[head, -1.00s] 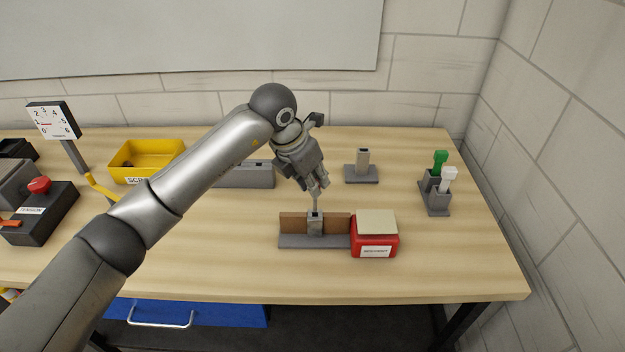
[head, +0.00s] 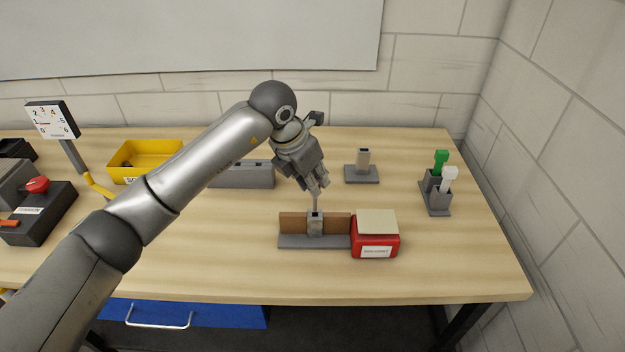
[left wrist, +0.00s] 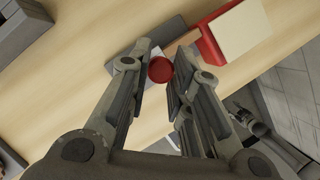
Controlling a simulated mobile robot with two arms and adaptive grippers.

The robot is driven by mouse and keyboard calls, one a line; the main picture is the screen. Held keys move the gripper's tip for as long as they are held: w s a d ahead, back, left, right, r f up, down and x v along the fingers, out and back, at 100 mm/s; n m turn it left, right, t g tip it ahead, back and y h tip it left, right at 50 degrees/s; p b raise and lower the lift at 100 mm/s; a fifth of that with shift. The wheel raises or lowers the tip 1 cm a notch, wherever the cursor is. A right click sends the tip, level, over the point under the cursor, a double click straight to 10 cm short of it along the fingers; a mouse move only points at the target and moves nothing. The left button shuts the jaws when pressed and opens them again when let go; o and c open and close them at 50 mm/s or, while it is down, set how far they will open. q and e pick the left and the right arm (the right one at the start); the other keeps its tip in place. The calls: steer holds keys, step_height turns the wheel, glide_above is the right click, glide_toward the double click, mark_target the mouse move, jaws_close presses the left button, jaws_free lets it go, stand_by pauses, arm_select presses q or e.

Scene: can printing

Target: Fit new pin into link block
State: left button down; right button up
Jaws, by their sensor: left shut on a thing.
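My left gripper (head: 317,184) is over the middle of the table, pointing down, shut on the new pin (head: 315,201). The pin is a thin grey upright shaft in the head view, with its lower end at the top of the link block. In the left wrist view a red round end (left wrist: 160,70) shows between the fingertips (left wrist: 153,76). The grey link block (head: 315,226) stands in a fixture with a brown back wall (head: 294,223) and grey base (head: 295,242). I cannot tell whether the pin tip is inside the block.
A red box with a pale top (head: 375,240) stands right against the fixture. Behind are a small grey stand (head: 362,175) and a long grey block (head: 245,177). A holder with green and white handles (head: 437,200) stands right. A yellow bin (head: 145,152) is back left.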

mark_target(314, 206)
arm_select(q)
steer(key=shift+f+b, duration=1.4)
steer(key=shift+f, duration=0.3)
steer(key=shift+f+b, duration=1.75)
steer(key=shift+f, duration=0.3)
steer(key=c, duration=1.2)
jaws_free()
steer(key=shift+c, duration=0.2)
steer(key=v, duration=1.2)
